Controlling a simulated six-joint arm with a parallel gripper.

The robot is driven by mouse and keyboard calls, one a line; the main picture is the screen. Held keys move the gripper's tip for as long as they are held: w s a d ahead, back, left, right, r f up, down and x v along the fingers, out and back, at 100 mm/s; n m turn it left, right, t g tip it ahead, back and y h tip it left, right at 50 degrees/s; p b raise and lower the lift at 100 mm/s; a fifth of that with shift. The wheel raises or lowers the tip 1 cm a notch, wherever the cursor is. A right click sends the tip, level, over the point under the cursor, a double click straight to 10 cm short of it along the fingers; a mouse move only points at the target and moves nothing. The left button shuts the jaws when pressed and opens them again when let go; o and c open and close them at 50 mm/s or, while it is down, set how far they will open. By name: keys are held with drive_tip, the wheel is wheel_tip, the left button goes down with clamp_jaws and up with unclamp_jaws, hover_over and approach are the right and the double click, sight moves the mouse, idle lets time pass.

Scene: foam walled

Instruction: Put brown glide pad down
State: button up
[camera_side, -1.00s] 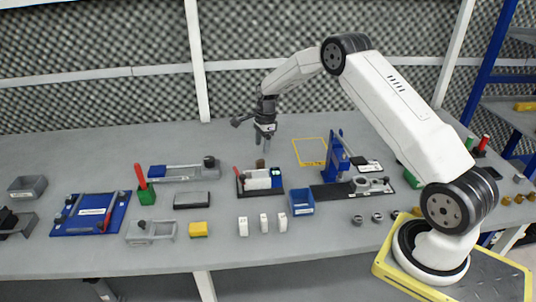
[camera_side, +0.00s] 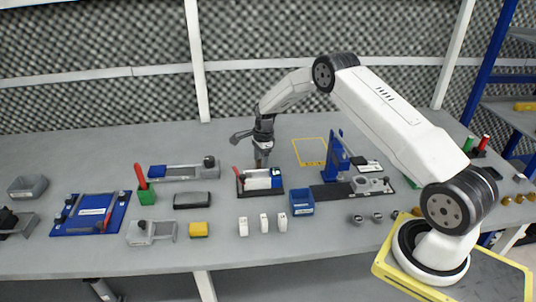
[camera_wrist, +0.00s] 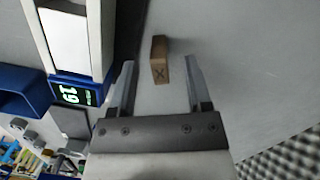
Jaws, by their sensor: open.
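The brown glide pad (camera_wrist: 160,60) is a small tan-brown block with an X mark on its near face. In the wrist view it lies between the tips of my gripper's fingers (camera_wrist: 160,78), with a clear gap on both sides. My gripper is open and touches neither side of the pad. In the side view my gripper (camera_side: 262,160) is low over the table, just behind the black fixture with a white block (camera_side: 258,184). There the pad is hidden or too small to make out.
The fixture's white block (camera_wrist: 72,35) and its blue unit with a green display (camera_wrist: 75,90) stand close to my left finger. A blue bin (camera_side: 301,202) and a blue press stand (camera_side: 337,158) are to the right. Bare grey table is behind the fixture.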

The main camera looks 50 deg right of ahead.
drive_tip(key=shift+a+f, duration=0.1)
drive_tip(key=shift+f, duration=0.6)
clamp_jaws()
